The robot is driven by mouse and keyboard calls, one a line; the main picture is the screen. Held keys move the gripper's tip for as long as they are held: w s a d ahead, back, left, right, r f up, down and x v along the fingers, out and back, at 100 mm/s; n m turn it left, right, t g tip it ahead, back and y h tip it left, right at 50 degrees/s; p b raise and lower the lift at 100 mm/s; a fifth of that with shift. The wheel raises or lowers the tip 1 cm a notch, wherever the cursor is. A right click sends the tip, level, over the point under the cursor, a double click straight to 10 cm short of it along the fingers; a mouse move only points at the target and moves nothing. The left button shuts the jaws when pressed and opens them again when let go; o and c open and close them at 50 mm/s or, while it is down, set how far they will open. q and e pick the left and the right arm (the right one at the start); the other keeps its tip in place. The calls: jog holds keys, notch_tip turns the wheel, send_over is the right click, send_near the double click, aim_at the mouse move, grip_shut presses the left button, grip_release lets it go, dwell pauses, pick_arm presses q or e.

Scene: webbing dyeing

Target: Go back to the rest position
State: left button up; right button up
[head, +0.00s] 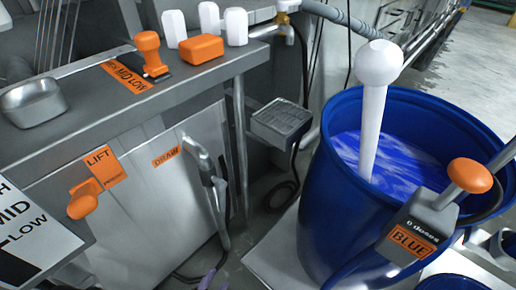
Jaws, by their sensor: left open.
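Only a small purplish tip of what seems to be my left gripper (210,280) shows at the bottom edge of the head view, left of the blue barrel. It is apart from the machine and the barrel, and I see nothing held in it. Most of it is cut off by the frame. My right gripper is not in view.
A blue barrel (315,215) with blue-white liquid and a white round-topped rod (375,115) stands right. A BLUE dosing box (414,225) with an orange knob (469,175) is at its front. The steel machine (150,195) fills the left; orange lift handle (83,200) sticks out.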

pick_arm(q)
jog(key=s+d+r+y+p, duration=0.1)
jog(key=s+r+p, duration=0.1)
jog(key=r+p, duration=0.55)
jog(key=s+d+r+p, duration=0.1)
jog(key=s+r+p, duration=0.2)
jog(key=r+p, duration=0.4)
jog(key=w+d+r+m+g+y+p, duration=0.1)
jog(key=w+r+g+y+p, duration=0.15)
jog(key=r+p, duration=0.45)
jog(key=w+d+r+m+g+y+p, duration=0.1)
jog(key=w+r+g+y+p, duration=0.15)
jog(key=r+p, duration=0.4)
jog(key=a+r+n+g+y+p, duration=0.3)
jog(key=a+r+g+y, duration=0.1)
jog(key=a+r+y, duration=0.3)
jog(key=s+a+n+g+y+p, duration=0.1)
jog(key=s+a+n+g+y, duration=0.1)
jog(key=s+a+g, duration=0.3)
jog(key=s+a+n+g+y+p, duration=0.1)
jog(key=s+a+n+g+y, duration=0.15)
jog(key=s, duration=0.35)
notch_tip(320, 180, up, 36)
jog(key=p, duration=3.5)
jog(key=shift+s+d+p, duration=0.15)
jog(key=shift+p, duration=0.2)
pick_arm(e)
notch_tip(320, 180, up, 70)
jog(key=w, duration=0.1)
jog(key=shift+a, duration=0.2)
